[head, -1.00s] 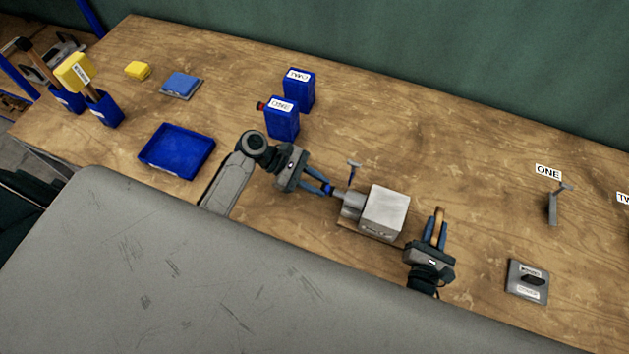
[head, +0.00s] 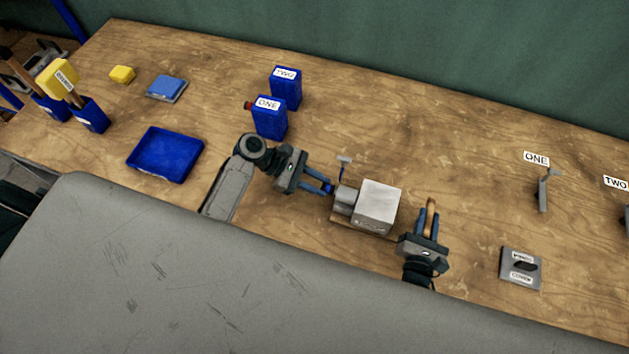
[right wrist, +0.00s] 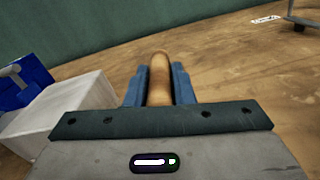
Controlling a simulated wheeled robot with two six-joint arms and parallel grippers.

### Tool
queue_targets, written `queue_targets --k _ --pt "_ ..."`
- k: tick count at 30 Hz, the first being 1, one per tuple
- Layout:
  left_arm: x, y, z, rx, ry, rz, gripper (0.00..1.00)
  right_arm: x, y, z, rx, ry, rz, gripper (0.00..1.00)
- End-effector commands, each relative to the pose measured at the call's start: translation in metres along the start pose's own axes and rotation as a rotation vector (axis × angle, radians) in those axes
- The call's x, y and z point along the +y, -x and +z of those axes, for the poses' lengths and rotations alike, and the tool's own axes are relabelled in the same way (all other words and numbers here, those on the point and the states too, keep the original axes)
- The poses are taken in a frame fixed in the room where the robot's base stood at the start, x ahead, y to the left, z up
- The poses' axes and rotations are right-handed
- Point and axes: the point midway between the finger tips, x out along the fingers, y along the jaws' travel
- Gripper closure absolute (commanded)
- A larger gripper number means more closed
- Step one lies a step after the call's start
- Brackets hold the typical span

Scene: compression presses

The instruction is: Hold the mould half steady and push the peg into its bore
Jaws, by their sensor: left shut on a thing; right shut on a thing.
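A pale grey block (head: 378,208) sits on the table with a grey cylindrical part (head: 345,199) sticking out on its left; I take this as the mould half. My left gripper (head: 328,189) is shut at the left end of that part; its fingertips hide the exact grip. My right gripper (head: 431,224) is shut on a tan, round-ended peg (head: 432,206), apart from the block on its right. In the right wrist view the peg (right wrist: 159,80) stands between the two blue fingers, and the block (right wrist: 65,112) is at left. I cannot see the bore.
A small T-shaped handle (head: 344,166) rises just behind the cylindrical part. Blue containers marked ONE (head: 269,118) and TWO (head: 286,88) stand behind, and an empty blue tray (head: 165,154) lies left. A grey plate with a black handle (head: 521,268) lies right.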

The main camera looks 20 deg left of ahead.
Motion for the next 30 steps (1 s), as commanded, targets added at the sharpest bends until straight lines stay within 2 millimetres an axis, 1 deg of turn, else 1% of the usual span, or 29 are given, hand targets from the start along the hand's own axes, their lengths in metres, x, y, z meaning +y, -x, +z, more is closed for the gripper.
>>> queue_targets --k 1,8,9,11,12,13,20,23,26,30 --pt "0.000 -0.001 0.001 -0.001 0.000 0.000 1.00 0.000 0.001 -0.002 0.006 0.000 -0.001 1.00" --pt "0.000 -0.006 0.003 0.000 -0.001 0.000 1.00 0.000 0.001 -0.002 0.006 0.000 -0.001 1.00" --pt "0.000 -0.006 0.003 0.001 0.000 0.000 0.72 0.000 0.001 -0.002 0.006 0.000 -0.001 1.00" --pt "0.000 -0.006 0.003 0.001 0.000 0.000 0.61 0.000 0.001 -0.002 0.006 0.000 -0.001 1.00" --pt "0.000 -0.006 0.003 0.001 0.000 0.000 0.53 0.000 0.001 -0.002 0.006 0.000 -0.001 1.00" --pt "0.000 -0.006 0.003 0.001 0.000 0.000 0.51 0.000 0.001 -0.002 0.006 0.000 -0.001 1.00" --pt "0.000 -0.006 0.003 0.001 0.000 0.000 0.51 0.000 0.001 -0.002 0.006 0.000 -0.001 1.00" --pt "0.000 -0.002 0.003 0.002 0.000 0.000 0.51 0.000 0.001 -0.002 0.006 0.000 -0.001 1.00" --pt "0.000 0.008 0.002 0.004 -0.002 0.000 0.51 0.000 0.001 -0.002 0.006 0.000 -0.001 1.00" --pt "0.000 0.035 0.002 0.006 -0.002 0.000 0.51 0.000 0.001 -0.002 0.006 0.000 -0.001 1.00"
